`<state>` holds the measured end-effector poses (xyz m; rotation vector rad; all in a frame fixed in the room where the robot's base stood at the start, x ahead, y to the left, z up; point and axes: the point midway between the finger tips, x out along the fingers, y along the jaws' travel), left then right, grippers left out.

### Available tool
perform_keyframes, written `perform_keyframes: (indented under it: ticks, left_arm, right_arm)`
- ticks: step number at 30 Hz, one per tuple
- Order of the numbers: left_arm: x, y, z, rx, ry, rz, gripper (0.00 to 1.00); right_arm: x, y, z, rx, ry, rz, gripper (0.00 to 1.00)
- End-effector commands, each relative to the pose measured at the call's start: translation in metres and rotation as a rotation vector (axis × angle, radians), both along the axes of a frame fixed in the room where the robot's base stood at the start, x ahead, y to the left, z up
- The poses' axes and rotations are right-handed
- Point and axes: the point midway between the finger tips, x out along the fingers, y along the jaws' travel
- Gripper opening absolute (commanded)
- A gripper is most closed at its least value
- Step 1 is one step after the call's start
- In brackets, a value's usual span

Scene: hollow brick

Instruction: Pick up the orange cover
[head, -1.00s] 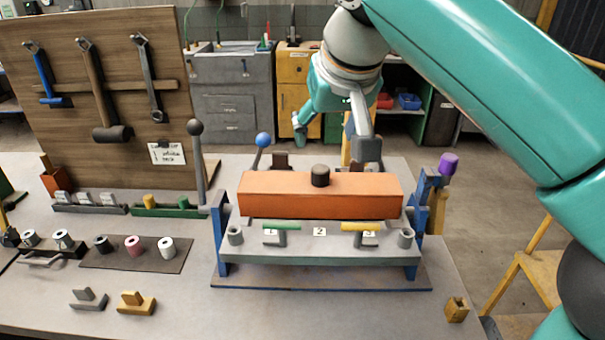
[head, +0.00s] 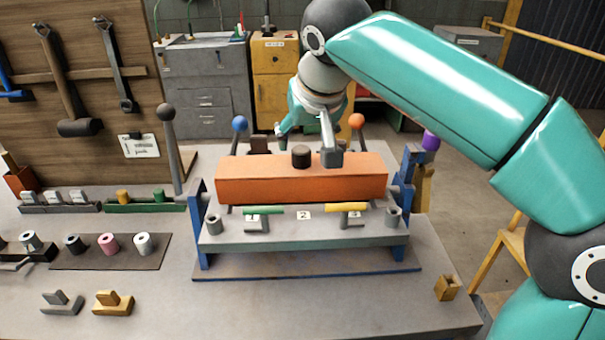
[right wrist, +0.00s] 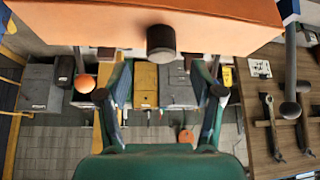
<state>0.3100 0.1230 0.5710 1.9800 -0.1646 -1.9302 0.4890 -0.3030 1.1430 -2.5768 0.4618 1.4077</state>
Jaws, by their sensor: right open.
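The orange cover (head: 255,186) is a long block-shaped lid lying across the top of a grey and blue fixture (head: 260,243). A dark round knob (head: 301,156) stands on its top. My right gripper (head: 306,143) is open and empty, just behind and above the knob. In the right wrist view, the cover (right wrist: 90,22) spans the top with its knob (right wrist: 161,40) centred sideways between the spread fingers (right wrist: 160,95), apart from them. My left gripper is out of view.
A green handle (head: 263,210) and a yellow handle (head: 346,207) sit on the fixture's front. Blue-knobbed (head: 240,123) and orange-knobbed (head: 356,120) levers rise behind the cover. The bench front is mostly clear.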

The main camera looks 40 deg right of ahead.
Motion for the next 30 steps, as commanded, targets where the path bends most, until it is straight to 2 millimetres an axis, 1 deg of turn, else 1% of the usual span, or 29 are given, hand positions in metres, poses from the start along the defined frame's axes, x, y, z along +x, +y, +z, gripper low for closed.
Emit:
perform_keyframes:
  ticks: [6, 9, 12, 18, 19, 29, 30]
  left_arm:
    - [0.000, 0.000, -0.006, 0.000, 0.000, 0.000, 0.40]
    - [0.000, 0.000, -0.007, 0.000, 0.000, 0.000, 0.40]
    - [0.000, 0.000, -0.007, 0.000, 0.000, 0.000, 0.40]
    - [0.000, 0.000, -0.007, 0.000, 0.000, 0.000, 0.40]
    - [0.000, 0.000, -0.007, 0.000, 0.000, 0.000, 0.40]
    - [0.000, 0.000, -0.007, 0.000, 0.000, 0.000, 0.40]
    - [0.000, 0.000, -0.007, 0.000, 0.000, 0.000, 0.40]
  right_arm:
    - [0.012, -0.002, -0.029, 0.000, 0.003, -0.002, 0.66]
    - [0.019, -0.005, -0.038, 0.000, 0.002, -0.003, 0.66]
    - [0.022, -0.006, -0.042, 0.001, 0.002, -0.001, 0.66]
    - [0.022, -0.006, -0.042, 0.001, 0.001, 0.001, 0.66]
    - [0.022, -0.006, -0.042, 0.001, 0.001, 0.001, 0.64]
    - [0.022, -0.006, -0.042, 0.001, 0.001, 0.001, 0.09]
    - [0.022, -0.005, -0.042, 0.001, 0.001, 0.001, 0.03]
